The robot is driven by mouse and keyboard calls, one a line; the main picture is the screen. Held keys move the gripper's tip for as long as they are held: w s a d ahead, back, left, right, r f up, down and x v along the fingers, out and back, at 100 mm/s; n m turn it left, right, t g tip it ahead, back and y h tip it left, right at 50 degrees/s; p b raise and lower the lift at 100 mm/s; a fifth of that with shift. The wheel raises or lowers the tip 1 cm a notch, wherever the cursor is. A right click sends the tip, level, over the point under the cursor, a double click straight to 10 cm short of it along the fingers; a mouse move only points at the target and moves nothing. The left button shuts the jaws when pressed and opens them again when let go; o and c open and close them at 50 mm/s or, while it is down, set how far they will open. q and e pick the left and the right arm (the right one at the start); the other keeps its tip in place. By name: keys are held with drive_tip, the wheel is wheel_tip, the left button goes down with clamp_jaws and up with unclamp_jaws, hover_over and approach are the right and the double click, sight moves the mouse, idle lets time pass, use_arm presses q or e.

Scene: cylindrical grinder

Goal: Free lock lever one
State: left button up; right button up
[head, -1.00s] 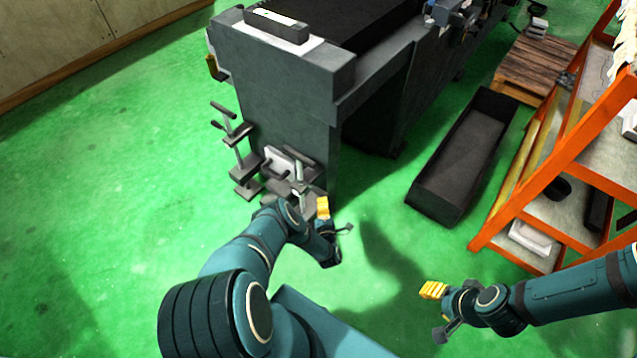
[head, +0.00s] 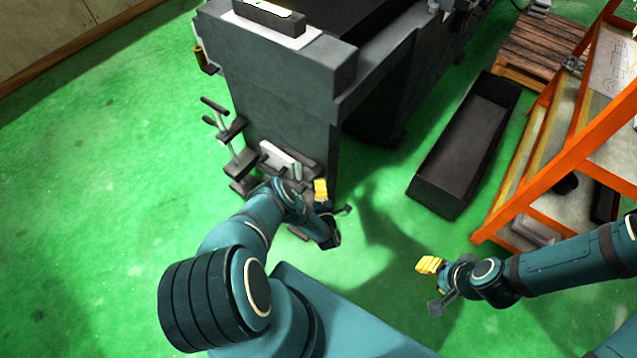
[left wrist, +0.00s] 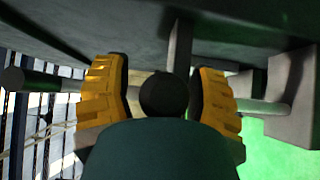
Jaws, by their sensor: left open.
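The grinder (head: 285,100) stands at upper centre with levers low on its end face. One T-shaped lever (head: 222,127) stands out at left; a pale-handled lever (head: 280,157) is partly behind my left arm. I cannot tell which is lock lever one. My left gripper (head: 320,190) is by the grinder's lower corner, to the right of the levers. In the left wrist view its yellow fingers (left wrist: 165,100) are apart, with a dark round knob (left wrist: 165,93) showing between them; contact is unclear. My right gripper (head: 430,264) hangs over the floor, away from the grinder; its opening is too small to judge.
A dark open bin (head: 418,190) lies on the green floor right of the grinder. An orange rack (head: 560,165) stands at the right, with a wooden pallet (head: 540,50) behind. The floor left of the grinder is clear.

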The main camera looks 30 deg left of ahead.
idle(0.3)
use_arm(q)
clamp_jaws()
